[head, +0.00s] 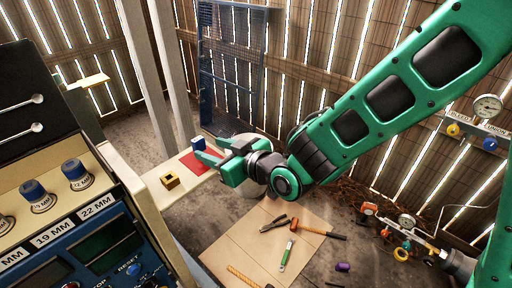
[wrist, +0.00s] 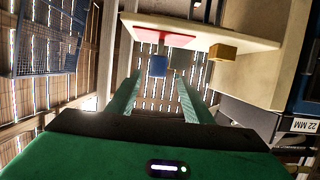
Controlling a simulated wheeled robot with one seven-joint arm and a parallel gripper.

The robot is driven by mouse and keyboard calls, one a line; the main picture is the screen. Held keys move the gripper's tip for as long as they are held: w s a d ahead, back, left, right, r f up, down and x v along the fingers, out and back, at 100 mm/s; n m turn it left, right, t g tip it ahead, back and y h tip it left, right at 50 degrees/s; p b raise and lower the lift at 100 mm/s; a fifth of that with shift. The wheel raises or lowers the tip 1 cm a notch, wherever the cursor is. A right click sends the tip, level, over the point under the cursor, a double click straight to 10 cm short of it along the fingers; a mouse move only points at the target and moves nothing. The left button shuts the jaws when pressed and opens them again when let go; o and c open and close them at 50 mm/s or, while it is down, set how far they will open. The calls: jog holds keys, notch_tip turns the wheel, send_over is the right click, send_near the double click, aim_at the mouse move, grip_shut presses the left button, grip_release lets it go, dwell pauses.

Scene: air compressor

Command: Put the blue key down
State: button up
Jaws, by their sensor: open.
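The blue key (head: 198,143) shows as a small blue block at the far-left corner of a red square (head: 200,162) on a pale shelf. The wrist view shows the blue key (wrist: 158,65) beside the red square (wrist: 160,37), in line with the space between my fingers. Whether its underside touches the red square is not clear. My gripper (head: 214,150) is open, its green fingers pointing at the key from the right. In the wrist view my gripper (wrist: 157,82) has its fingers apart on either side, with the key seen beyond their tips.
A yellow block (head: 170,180) with a dark opening sits nearer on the shelf (head: 158,194). A control panel (head: 80,240) with blue-topped knobs stands at left. Tools lie on a cardboard sheet (head: 240,250) on the floor below. A blue mesh rack (head: 232,70) stands behind.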

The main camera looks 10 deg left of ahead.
jog(key=w+d+m+h, duration=0.2)
jog(key=d+h, duration=0.1)
jog(key=d, duration=0.8)
jog(key=w+d+f+m+h, duration=0.1)
jog(key=w+d+m+h, duration=0.15)
jog(key=d, duration=0.85)
jog(key=w+d+m+h, duration=0.2)
jog(key=w+d+h, duration=0.15)
jog(key=d, duration=0.85)
jog(key=s+d+m+g+h, duration=0.2)
jog(key=s+d+m+g, duration=0.1)
jog(key=s+d, duration=0.6)
jog(key=s+d+m+g+h, duration=0.2)
jog(key=s+d+m, duration=0.3)
jog(key=d, duration=0.7)
jog(key=s+d+r+m+g, duration=0.1)
jog(key=s+d, duration=0.1)
jog(key=s, duration=0.5)
jog(key=s+d+r+m+g+y, duration=0.1)
jog(key=s+m+g, duration=0.1)
jog(key=s, duration=0.6)
jog(key=shift+d, duration=0.35)
jog(key=shift+g, duration=0.3)
